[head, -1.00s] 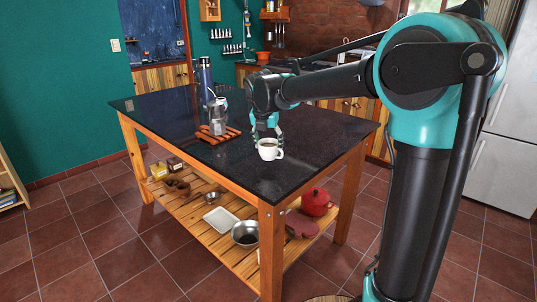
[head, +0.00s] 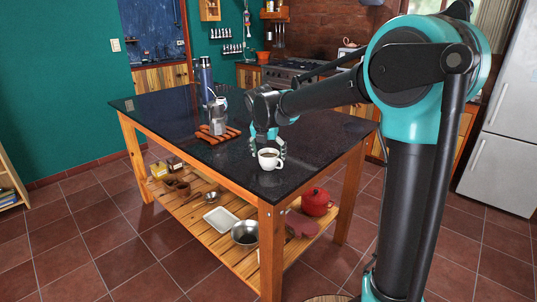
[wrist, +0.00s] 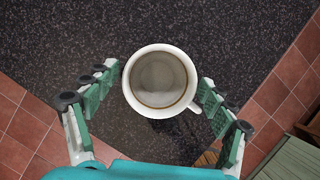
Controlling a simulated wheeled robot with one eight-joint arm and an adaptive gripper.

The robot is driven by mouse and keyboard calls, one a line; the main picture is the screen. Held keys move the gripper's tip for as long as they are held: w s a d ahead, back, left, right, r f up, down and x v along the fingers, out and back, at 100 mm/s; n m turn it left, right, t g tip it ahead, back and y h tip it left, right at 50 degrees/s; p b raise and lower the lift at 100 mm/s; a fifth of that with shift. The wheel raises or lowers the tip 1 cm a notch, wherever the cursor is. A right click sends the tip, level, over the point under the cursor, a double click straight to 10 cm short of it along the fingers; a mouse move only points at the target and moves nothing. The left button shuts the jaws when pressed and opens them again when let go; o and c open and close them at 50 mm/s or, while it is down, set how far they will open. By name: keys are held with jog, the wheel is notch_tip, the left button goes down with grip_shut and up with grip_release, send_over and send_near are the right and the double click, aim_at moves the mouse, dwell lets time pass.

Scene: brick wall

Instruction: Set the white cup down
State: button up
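In the wrist view the cup (wrist: 134,80) is seen from above, between the fingers. My gripper (head: 267,149) is around the cup, with one finger on each side. In the wrist view the gripper (wrist: 160,78) looks open, its green pads spread with narrow gaps to the cup. The cup's base is hidden from the wrist camera.
A moka pot (head: 217,122) stands on a wooden trivet (head: 230,134) behind and left of the cup. A blue flask (head: 205,82) and a mug stand farther back. The tabletop's front edges are close to the cup. Bare top lies to the right.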

jog(key=shift+r, duration=0.1)
jog(key=d+v, duration=0.1)
jog(key=v, duration=1.1)
jog(key=s+d+f+m, duration=0.1)
jog(key=d+f+m, duration=0.1)
jog(key=d+m, duration=0.1)
jog(key=s+d+f+m, duration=0.1)
jog(key=d+f+m, duration=0.5)
jog(key=shift+s+d, duration=0.1)
jog(key=shift+s, duration=0.3)
jog(key=s+d+f+m, duration=1.6)
jog(key=s+f+m, duration=0.3)
jog(key=m, duration=0.5)
jog(key=shift+s+d+f+m+y, duration=0.3)
jog(key=shift+d+y, duration=0.05)
jog(key=shift+y, duration=0.05)
